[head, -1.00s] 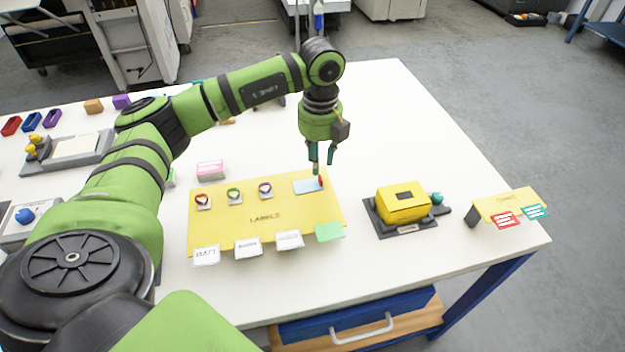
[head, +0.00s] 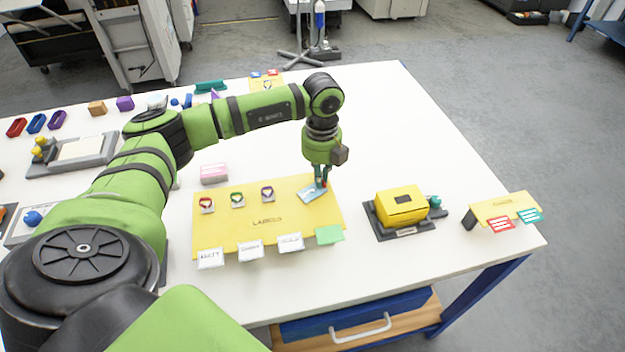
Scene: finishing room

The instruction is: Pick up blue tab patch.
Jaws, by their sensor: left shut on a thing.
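The patch (head: 311,194) is a small light-blue rectangle with a red bit at its right end. It is at the upper right corner of the yellow LABELS mat (head: 265,238), and now sits at a slant. My left gripper (head: 321,185) points down over that red end and is shut on the patch, its fingertips partly hiding it. I cannot tell whether the patch is clear of the mat. My right gripper is not in view.
Three small heart-marked pieces (head: 237,200) lie on the mat's upper left. White cards (head: 250,250) and a green card (head: 329,235) line its front edge. A yellow box on a dark base (head: 401,207) stands to the right.

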